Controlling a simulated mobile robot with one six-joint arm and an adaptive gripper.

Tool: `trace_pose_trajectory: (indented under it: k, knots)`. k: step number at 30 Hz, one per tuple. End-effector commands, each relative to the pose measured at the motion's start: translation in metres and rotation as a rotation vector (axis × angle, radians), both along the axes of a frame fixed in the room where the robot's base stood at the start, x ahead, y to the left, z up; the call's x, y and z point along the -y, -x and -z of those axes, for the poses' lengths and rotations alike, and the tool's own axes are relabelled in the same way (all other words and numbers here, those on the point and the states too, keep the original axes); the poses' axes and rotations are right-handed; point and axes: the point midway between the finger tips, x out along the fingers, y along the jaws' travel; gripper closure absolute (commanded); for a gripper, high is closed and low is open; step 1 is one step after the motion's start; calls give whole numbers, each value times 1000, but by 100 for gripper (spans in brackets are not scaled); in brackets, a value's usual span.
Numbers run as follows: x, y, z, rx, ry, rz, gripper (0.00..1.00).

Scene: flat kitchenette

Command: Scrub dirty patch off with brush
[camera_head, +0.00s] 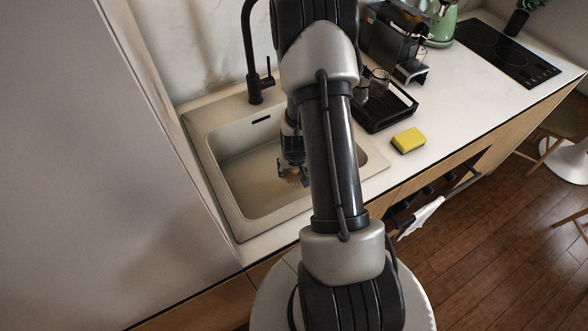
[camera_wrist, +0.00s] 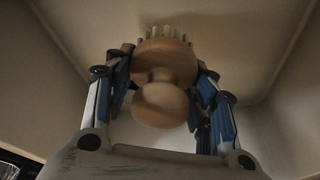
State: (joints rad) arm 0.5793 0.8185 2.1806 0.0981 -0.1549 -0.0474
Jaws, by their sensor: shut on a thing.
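My gripper (camera_head: 291,172) is down inside the beige sink (camera_head: 225,205) in the head view, left of my arm. In the wrist view my gripper (camera_wrist: 162,98) is shut on a round wooden brush (camera_wrist: 160,95) with a knob handle. The brush's pale bristles point away from my wrist, towards the sink surface. Part of the brush (camera_head: 293,181) also shows below my gripper in the head view. I cannot tell whether the bristles touch the sink. A faint brownish dirty patch (camera_head: 264,184) seems to show on the sink floor beside the brush; my gripper and arm hide part of that area.
A black faucet (camera_head: 252,60) stands behind the sink. A yellow sponge (camera_head: 408,140) lies on the counter to the right, near a black drying tray (camera_head: 385,116) with glasses. A coffee machine (camera_head: 392,45) stands behind it. A tall pale panel (camera_head: 90,160) borders the left.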

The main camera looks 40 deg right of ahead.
Motion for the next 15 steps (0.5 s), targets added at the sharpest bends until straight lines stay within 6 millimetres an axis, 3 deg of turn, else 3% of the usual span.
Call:
trace_pose_trajectory:
  k: [8, 15]
  knots:
    - [0, -1, -1, 2, 1, 0, 77]
    - [1, -1, -23, 3, 2, 1, 77]
